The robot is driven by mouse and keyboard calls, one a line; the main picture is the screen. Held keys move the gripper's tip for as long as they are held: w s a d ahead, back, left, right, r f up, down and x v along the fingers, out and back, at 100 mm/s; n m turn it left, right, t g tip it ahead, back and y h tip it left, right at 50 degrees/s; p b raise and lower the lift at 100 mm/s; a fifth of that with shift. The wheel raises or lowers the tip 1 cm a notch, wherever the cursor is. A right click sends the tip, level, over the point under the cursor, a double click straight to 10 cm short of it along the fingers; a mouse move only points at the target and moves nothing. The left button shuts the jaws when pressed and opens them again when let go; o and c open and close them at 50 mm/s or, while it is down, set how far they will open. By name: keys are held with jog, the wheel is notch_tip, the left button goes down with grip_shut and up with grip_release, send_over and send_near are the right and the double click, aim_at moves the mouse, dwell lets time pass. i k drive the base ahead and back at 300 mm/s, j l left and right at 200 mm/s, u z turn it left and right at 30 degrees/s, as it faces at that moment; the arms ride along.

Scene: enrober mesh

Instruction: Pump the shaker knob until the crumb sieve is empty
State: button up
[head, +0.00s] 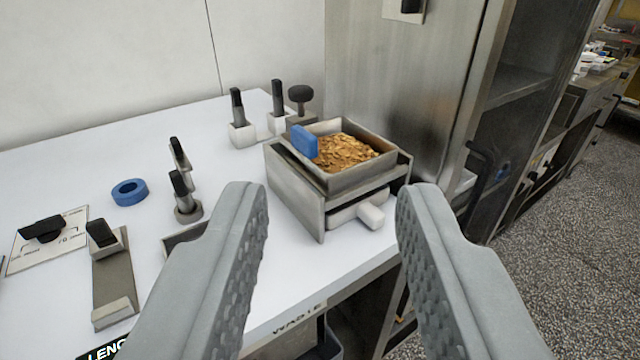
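The crumb sieve (375,178) is a square metal tray with a blue tab (304,141) on its left rim. It sits in a metal box frame on the white counter and is heaped with brown crumbs (342,153). A black round knob (301,94) on a stem stands behind the frame. No label shows which one is the shaker knob. My gripper (326,198) is open and empty. Its two grey fingers are wide apart, in front of the sieve frame and apart from the pale knob.
Several black-handled levers stand on the counter (70,180) left of the sieve, with a blue ring (129,192) among them. A metal cabinet (400,80) stands close behind and right. A "WASTE" label (299,314) marks the front edge, above a dark bin.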

aim_at(299, 94)
jog(key=k+l+u, duration=0.1)
jog(key=k, duration=0.4)
jog(key=k+l+u, duration=0.1)
jog(key=k+l, duration=0.15)
jog(key=k, duration=0.2)
